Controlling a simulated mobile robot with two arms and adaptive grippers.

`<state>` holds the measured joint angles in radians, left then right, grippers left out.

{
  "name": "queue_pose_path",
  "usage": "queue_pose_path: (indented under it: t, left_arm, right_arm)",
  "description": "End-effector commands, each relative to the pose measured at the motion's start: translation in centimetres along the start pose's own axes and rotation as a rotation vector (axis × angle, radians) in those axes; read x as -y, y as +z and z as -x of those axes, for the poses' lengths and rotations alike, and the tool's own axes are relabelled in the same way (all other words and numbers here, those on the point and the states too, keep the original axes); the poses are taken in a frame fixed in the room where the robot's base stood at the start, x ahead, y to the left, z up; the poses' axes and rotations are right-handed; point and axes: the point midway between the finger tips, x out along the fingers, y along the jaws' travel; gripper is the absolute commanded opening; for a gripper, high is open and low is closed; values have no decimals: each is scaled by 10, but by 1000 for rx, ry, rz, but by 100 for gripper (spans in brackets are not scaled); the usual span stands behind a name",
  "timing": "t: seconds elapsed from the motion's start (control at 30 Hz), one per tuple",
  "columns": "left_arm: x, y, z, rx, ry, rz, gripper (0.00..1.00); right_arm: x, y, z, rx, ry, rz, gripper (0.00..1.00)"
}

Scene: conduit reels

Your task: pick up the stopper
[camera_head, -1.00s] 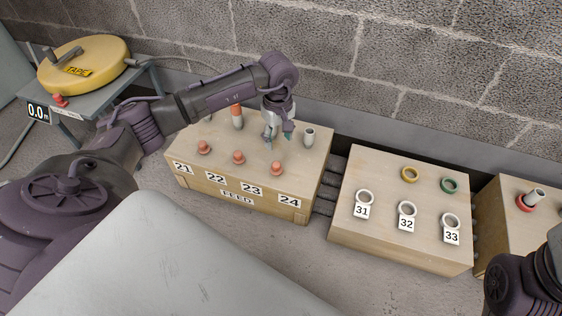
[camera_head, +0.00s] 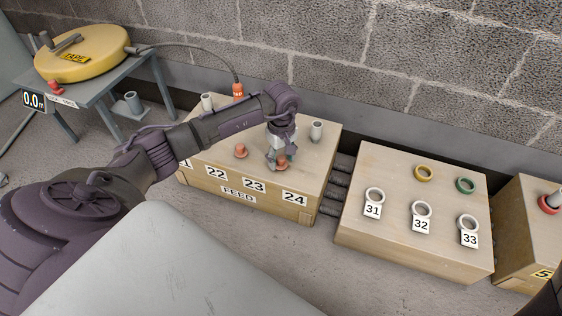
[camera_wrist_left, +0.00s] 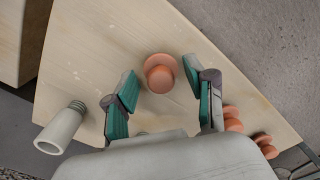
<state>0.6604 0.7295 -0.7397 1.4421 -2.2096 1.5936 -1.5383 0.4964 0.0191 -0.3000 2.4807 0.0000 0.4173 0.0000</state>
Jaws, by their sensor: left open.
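An orange stopper (camera_head: 281,161) stands on top of the wooden feed box (camera_head: 213,186), behind label 24. In the left wrist view the same stopper (camera_wrist_left: 160,72) shows its round flange and knob between and slightly beyond my fingertips. My left gripper (camera_head: 276,166) is open right over this stopper, its green-padded fingers (camera_wrist_left: 160,80) apart on either side, with no contact that I can make out. My right gripper is out of view.
A grey tube (camera_head: 316,131) stands on the feed box near the gripper. Another box (camera_head: 400,241) with rings stands right. A tape reel (camera_head: 82,54) sits on a table left.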

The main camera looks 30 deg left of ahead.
Motion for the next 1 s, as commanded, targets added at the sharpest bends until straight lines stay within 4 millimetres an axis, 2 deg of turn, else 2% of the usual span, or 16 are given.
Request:
queue_pose_path:
  t: [0.07, 0.33, 0.6, 0.63, 1.0]
  left_arm:
    - [0, 0, -7, 0, 0, 0, 55]
    - [0, 0, -7, -1, 1, 1, 55]
    - [0, 0, -7, -1, 1, 1, 10]
    - [0, 0, -7, -1, 1, 1, 7]
    - [0, -1, -3, -1, 1, 1, 6]
  right_arm:
    - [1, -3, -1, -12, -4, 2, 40]
    - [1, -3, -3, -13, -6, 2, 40]
    - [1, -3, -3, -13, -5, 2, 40]
    - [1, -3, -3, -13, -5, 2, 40]
    - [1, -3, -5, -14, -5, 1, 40]
